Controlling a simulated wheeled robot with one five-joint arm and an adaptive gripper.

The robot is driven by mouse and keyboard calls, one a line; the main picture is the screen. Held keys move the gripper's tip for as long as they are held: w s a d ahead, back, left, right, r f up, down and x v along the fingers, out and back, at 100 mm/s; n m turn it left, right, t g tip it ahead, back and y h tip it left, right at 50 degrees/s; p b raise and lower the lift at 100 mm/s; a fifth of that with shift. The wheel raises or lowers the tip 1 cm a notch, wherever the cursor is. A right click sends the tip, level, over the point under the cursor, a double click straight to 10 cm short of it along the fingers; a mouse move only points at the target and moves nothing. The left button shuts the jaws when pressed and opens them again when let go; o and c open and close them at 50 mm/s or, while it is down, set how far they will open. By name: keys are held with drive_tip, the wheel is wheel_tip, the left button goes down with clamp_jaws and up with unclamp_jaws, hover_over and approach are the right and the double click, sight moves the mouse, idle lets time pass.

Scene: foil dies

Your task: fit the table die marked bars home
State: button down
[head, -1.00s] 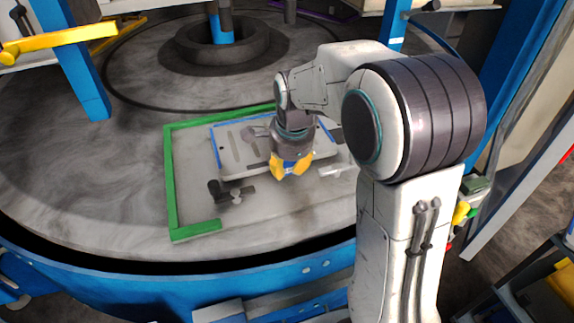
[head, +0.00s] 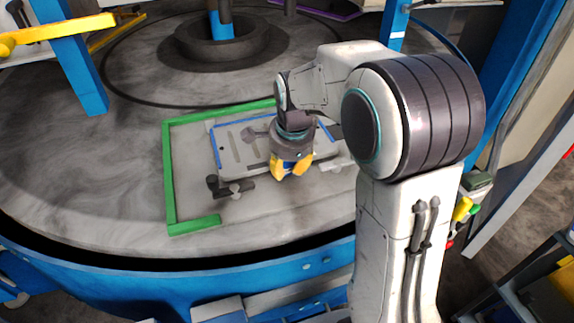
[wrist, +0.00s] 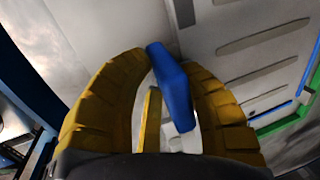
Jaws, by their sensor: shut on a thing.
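The table die marked with bars is a pale grey plate (head: 226,150) with several long dark bars, lying inside the green border on the round table. It also shows in the wrist view (wrist: 232,52), where the bars run slantwise. My gripper (head: 290,170) is over the plate's near side, with its yellow fingers pointing down. In the wrist view the fingers are shut on a blue grip (wrist: 172,85), which stands in front of the plate. My gripper hides part of the plate. I cannot tell whether the plate lies flat in its place.
A green border (head: 168,180) frames the left and back of the area. A dark clamp (head: 228,188) with a light knob sits at the plate's near left. A blue post (head: 75,65) stands at the back left. The table's left side is clear.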

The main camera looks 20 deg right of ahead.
drive_tip(key=shift+w+f+b, duration=0.1)
drive_tip(key=shift+f+b, duration=0.45)
drive_tip(key=shift+f, duration=0.05)
drive_tip(key=c, duration=0.9)
unclamp_jaws()
drive_tip(key=shift+s+f, duration=0.2)
drive_tip(key=v, duration=1.2)
drive_tip(key=shift+r, duration=0.15)
drive_tip(key=shift+w, duration=0.1)
